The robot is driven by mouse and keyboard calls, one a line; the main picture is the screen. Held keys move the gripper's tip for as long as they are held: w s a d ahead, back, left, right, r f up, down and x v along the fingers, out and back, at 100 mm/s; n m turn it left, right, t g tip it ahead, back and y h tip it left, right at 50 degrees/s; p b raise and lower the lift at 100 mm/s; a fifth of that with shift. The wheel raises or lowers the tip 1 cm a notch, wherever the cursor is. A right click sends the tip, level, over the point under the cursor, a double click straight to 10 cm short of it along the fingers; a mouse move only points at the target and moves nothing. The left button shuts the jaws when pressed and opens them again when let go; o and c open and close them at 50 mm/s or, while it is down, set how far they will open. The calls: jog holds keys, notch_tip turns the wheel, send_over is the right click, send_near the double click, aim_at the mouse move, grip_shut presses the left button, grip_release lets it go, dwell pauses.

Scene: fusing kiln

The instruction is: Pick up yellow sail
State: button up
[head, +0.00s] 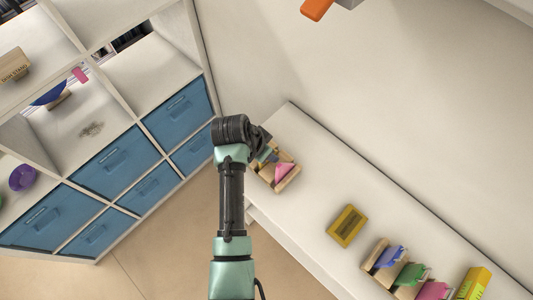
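I cannot make out a yellow sail. A small wooden tray (290,180) stands at the far left end of the white table, with a pink piece (283,173) and a dark green piece (268,154) in it. My arm's end covers part of this tray. My gripper (264,138) is over or beside the tray's upper left side, mostly hidden behind my own wrist, and its fingers do not show clearly. A yellow block with a dark recessed top (346,226) lies on the table to the right of the tray.
A wooden rack (369,266) with blue, green and pink pieces stands at the lower right, next to a yellow box (472,284). A shelf with blue drawers (115,163) is on the left. The table (312,205) is bare between tray and yellow block.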

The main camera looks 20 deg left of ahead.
grip_shut()
dwell(1.2)
